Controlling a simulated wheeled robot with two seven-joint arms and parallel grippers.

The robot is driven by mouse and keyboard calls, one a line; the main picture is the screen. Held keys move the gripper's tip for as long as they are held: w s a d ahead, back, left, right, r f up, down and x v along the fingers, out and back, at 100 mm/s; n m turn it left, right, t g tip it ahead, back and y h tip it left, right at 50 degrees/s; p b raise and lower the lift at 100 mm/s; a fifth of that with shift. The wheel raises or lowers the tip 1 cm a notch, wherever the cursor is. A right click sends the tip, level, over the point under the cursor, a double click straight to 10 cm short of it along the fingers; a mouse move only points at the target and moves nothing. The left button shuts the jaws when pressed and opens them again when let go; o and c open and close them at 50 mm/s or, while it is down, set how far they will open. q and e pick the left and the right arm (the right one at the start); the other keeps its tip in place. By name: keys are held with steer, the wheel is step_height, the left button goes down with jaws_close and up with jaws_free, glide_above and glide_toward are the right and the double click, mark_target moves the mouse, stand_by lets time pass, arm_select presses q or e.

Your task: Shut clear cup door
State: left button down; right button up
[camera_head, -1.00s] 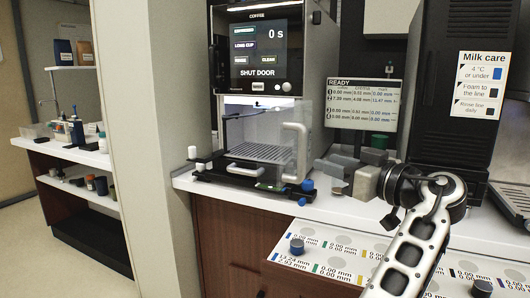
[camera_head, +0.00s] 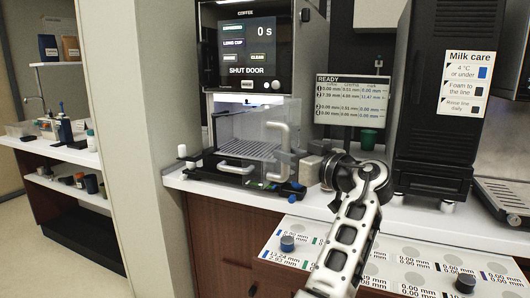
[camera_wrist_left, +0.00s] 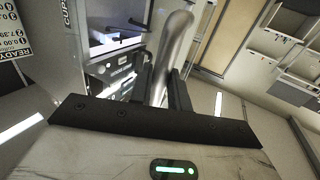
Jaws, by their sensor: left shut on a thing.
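The clear cup door (camera_head: 291,128) is a see-through panel at the right of the coffee machine's lit cup bay (camera_head: 245,125). It stands swung out from the bay; its exact angle is hard to tell. Its pale curved handle (camera_head: 279,142) faces me and also fills the upper middle of the left wrist view (camera_wrist_left: 174,48). My left gripper (camera_head: 292,160) reaches it from the right, with two dark fingers (camera_wrist_left: 163,88) on either side of the handle, shut on it. My right gripper is not in view. The machine screen (camera_head: 247,45) reads "SHUT DOOR".
A dark machine (camera_head: 440,100) stands to the right. A labelled white panel (camera_head: 410,265) with knobs lies below the counter edge. A wall column (camera_head: 130,150) is at left.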

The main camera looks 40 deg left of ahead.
mark_target(245, 152)
arm_select(q)
steer(key=shift+s+a, duration=0.4)
steer(key=shift+a, duration=0.3)
steer(key=shift+s+a, duration=0.4)
steer(key=shift+a, duration=0.35)
steer(key=shift+s+a, duration=0.4)
steer(key=shift+a, duration=0.3)
steer(key=shift+f, duration=0.1)
steer(key=shift+a, duration=0.1)
steer(key=a, duration=0.2)
steer(key=s+a, duration=0.1)
steer(key=a, duration=0.2)
steer(key=shift+s+b, duration=0.2)
steer(key=shift+b, duration=0.15)
steer(key=shift+s+a, duration=0.1)
steer(key=shift+a, duration=0.3)
steer(key=shift+a, duration=0.1)
steer(key=s+x, duration=0.1)
steer(key=x, duration=0.5)
steer(key=shift+s, duration=0.15)
steer(key=c, duration=1.3)
jaws_free()
steer(key=shift+o, duration=0.2)
